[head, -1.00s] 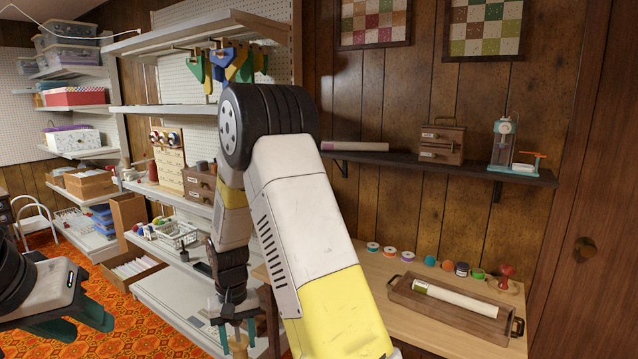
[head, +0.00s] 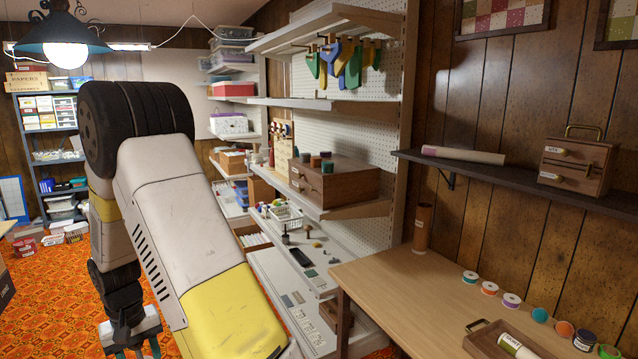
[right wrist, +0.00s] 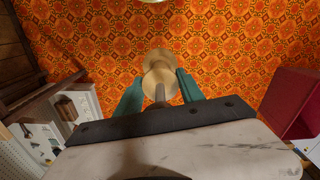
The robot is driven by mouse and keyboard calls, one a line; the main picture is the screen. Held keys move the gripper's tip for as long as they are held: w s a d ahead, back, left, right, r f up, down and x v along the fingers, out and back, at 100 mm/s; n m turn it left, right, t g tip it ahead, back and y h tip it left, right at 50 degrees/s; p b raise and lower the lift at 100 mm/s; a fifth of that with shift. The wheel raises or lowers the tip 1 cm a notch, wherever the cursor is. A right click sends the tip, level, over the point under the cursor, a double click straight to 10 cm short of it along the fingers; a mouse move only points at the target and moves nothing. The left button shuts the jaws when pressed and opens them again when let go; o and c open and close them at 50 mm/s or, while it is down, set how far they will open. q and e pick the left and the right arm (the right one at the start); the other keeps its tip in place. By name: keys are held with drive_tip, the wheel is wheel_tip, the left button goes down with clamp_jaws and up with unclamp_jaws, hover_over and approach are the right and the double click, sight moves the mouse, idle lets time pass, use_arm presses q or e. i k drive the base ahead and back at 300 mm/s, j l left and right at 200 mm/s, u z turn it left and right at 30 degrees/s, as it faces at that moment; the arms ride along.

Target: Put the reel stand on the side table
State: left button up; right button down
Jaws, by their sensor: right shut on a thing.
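The reel stand (right wrist: 158,72) shows in the right wrist view as a pale wooden piece with round discs and a thin grey rod. My right gripper (right wrist: 158,95) is shut on it, with teal fingers on both sides, over the orange patterned floor. In the head view my right gripper (head: 138,350) is at the bottom edge on the left, and the stand is cut off below. A wooden table (head: 400,285) stands at the right, apart from the gripper; I cannot tell whether it is the side table. My left gripper is not in view.
The table carries a tray (head: 478,345), several thread spools (head: 511,301) and a brown tube (head: 422,229). Shelving (head: 350,212) stands behind. A dark wall shelf (head: 480,178) is above the table. A red object (right wrist: 290,100) is at right in the wrist view.

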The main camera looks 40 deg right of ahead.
sight(440, 266)
drive_tip(key=k+l, duration=1.85)
drive_tip(key=l, duration=0.15)
